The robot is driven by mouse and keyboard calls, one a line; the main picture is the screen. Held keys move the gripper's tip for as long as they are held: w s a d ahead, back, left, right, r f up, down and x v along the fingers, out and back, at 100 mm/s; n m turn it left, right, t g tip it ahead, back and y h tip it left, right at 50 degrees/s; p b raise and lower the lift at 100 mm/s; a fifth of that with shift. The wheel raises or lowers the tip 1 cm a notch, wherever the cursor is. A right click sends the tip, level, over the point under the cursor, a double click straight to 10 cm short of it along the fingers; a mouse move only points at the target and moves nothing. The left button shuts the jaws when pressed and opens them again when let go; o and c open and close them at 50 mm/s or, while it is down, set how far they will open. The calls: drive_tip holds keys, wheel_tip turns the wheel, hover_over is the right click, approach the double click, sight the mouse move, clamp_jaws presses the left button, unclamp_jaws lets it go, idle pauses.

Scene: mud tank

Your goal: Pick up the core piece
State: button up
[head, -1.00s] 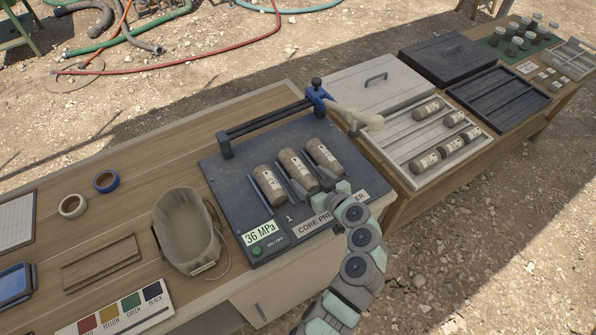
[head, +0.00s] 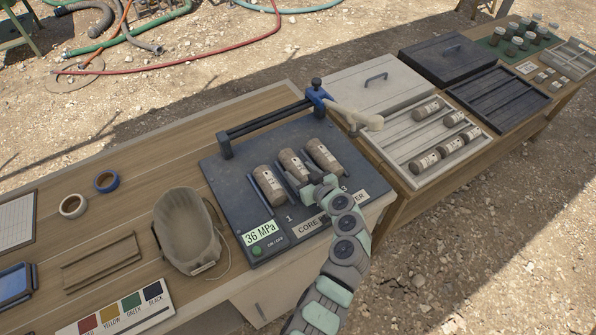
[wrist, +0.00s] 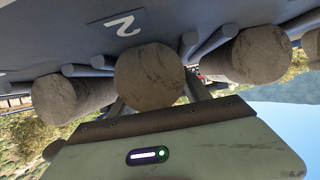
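Three brown cylindrical core pieces with paper labels lie side by side in grooves on the dark core press (head: 230,180): a left core (head: 269,187), a middle core (head: 292,163) and a right core (head: 324,157). My gripper (head: 312,183) is at the near end of the middle core, which it partly covers. In the wrist view, the end face of the middle core (wrist: 150,77) is close, beside the number 2. The gripper's fingers (wrist: 158,97) show on either side of it and look open; contact is not clear. Neighbouring cores lie left (wrist: 62,98) and right (wrist: 258,55).
To the right, a pale tray (head: 395,148) holds several cores. A canvas bag (head: 185,230) is left of the press. Low ridges flank each core.

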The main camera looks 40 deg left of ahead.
clamp_jaws()
idle(0.4)
